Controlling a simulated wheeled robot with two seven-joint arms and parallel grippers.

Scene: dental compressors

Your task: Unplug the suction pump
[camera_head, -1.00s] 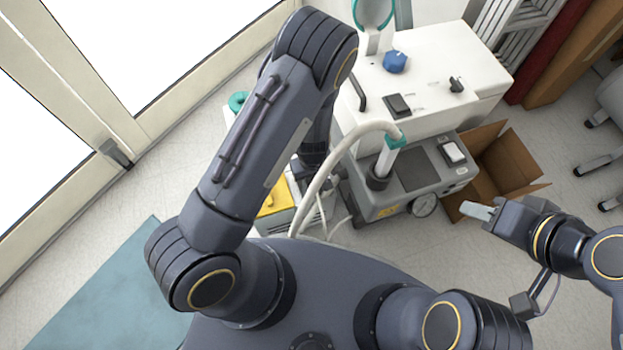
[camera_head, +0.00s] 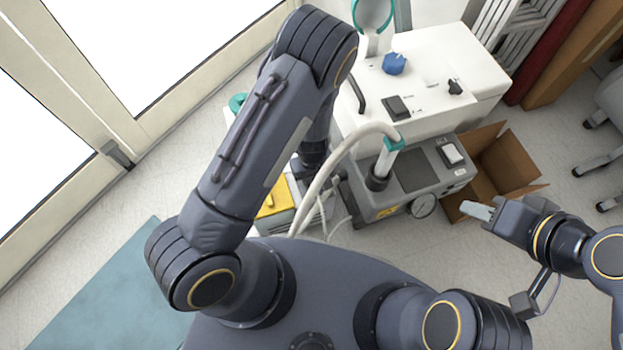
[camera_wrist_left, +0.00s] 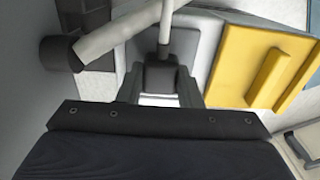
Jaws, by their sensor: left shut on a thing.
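The suction pump is likely the grey unit (camera_head: 412,168) with a round gauge, in the middle of the head view; a pale hose (camera_head: 345,150) with a teal collar rises from its top. In the left wrist view my left gripper (camera_wrist_left: 160,92) is shut on a black plug (camera_wrist_left: 160,76) with a thin grey cord running up from it. Whether the plug sits in a socket cannot be told. In the head view my left arm hides most of this gripper. My right gripper (camera_head: 478,210) is right of the gauge, clear of the pump; its finger gap is not visible.
A yellow panel (camera_wrist_left: 265,65) is right of the plug in the wrist view. A thick pale hose (camera_wrist_left: 120,30) with a dark end is close on its left. A white machine (camera_head: 430,85) stands behind the grey unit. An open cardboard box (camera_head: 505,165) is at right.

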